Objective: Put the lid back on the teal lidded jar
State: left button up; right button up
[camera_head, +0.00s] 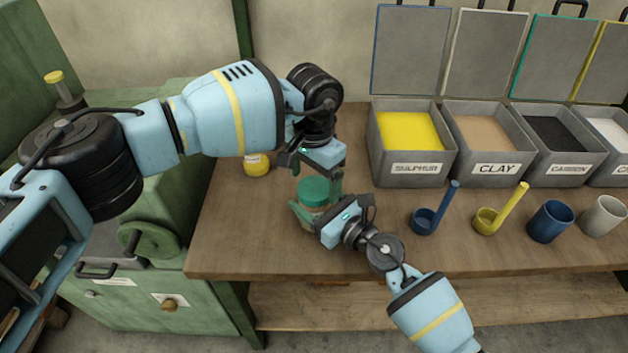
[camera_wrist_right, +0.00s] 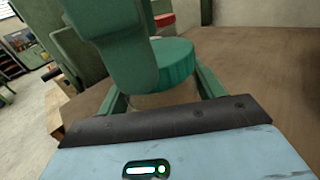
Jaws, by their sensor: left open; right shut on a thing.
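The teal lid (camera_head: 314,190) shows on top of the jar in the head view, and it also shows in the right wrist view (camera_wrist_right: 176,62). The pale jar body (camera_wrist_right: 160,99) is mostly hidden between my right gripper's fingers. My right gripper (camera_head: 315,207) is shut on the jar from the front right, at the table's front left. My left gripper (camera_head: 316,173) is open, just behind and above the lid. One of its green fingers hides part of the lid in the wrist view. I cannot tell whether the lid is fully seated.
A small yellow jar (camera_head: 257,166) stands to the left behind. Open bins of sulphur (camera_head: 408,168), clay (camera_head: 490,169) and carbon stand at the back right. A blue scoop (camera_head: 424,222), a yellow scoop (camera_head: 488,221) and two cups are on the right. The table's front edge is close.

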pick_arm(q)
jog(key=shift+r, duration=1.6)
